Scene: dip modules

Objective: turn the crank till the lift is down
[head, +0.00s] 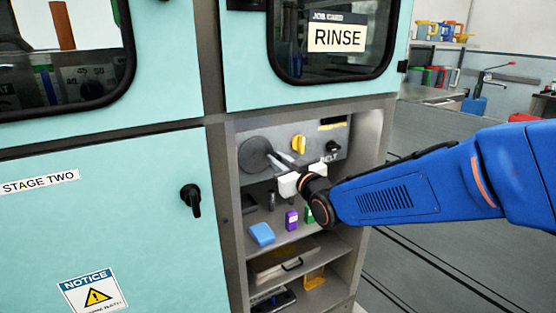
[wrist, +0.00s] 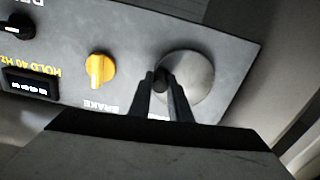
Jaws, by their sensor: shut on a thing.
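The crank is a round grey disc (head: 252,153) on the control panel inside the open bay, and it fills the right of the panel in the wrist view (wrist: 196,72). My gripper (head: 275,160) reaches in from the right. In the wrist view, its two dark fingers (wrist: 161,88) are closed around the crank's small dark handle (wrist: 160,75), near the disc's left edge there. The fingers cover part of the handle and disc. I cannot make out the lift in either view.
A yellow brake knob (head: 299,143) and a black knob (head: 332,146) sit beside the crank. Below, a shelf holds a blue block (head: 262,234), a purple bottle (head: 291,220) and a green one (head: 308,215). Bay walls stand close on both sides.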

